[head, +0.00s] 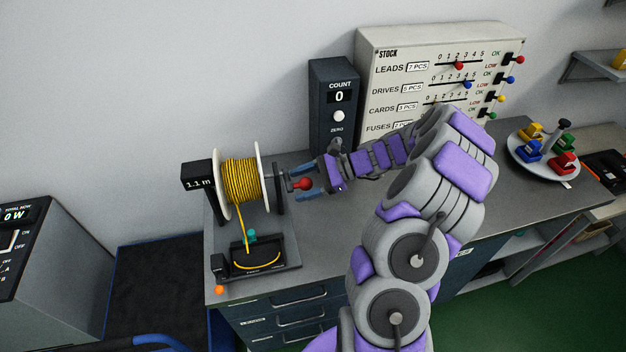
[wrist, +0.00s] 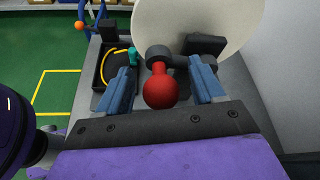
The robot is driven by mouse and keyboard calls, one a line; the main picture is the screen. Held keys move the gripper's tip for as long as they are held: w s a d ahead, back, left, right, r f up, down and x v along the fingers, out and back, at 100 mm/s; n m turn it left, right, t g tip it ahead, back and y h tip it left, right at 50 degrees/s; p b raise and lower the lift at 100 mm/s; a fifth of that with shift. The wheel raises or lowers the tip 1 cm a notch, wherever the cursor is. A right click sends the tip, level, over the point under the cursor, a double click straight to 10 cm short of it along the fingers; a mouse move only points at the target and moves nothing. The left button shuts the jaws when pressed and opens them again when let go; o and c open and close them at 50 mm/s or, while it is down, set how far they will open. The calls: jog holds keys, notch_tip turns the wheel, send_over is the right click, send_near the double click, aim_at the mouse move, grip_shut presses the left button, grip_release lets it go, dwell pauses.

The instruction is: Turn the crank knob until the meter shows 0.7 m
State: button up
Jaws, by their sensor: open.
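The crank knob is a red ball (head: 302,184) on a dark crank arm at the right side of a spool of yellow cable (head: 243,181). The meter (head: 198,177) on the left of the spool reads 1.1 m. My gripper (head: 306,184) is at the knob with its blue fingers apart. In the wrist view the red knob (wrist: 160,92) sits between the two open fingers, with a gap visible on each side. The spool's pale flange (wrist: 200,25) is just beyond the knob.
A black tray (head: 258,256) with yellow cable and a teal piece stands in front of the spool. A count box (head: 334,105) showing 0 and a stock panel (head: 440,75) stand behind. A round turntable (head: 545,155) with coloured pieces is at the right.

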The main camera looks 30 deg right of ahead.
jog(key=shift+d, duration=0.1)
jog(key=shift+c, duration=1.3)
jog(key=c, duration=0.8)
jog(key=shift+o, duration=0.2)
jog(key=shift+f+b, duration=0.35)
jog(key=shift+f, duration=1.2)
jog(key=shift+w+d+f, duration=0.1)
jog(key=shift+w+f, duration=0.05)
jog(key=shift+f, duration=0.5)
jog(key=shift+c, duration=0.2)
jog(key=shift+w+f, duration=0.4)
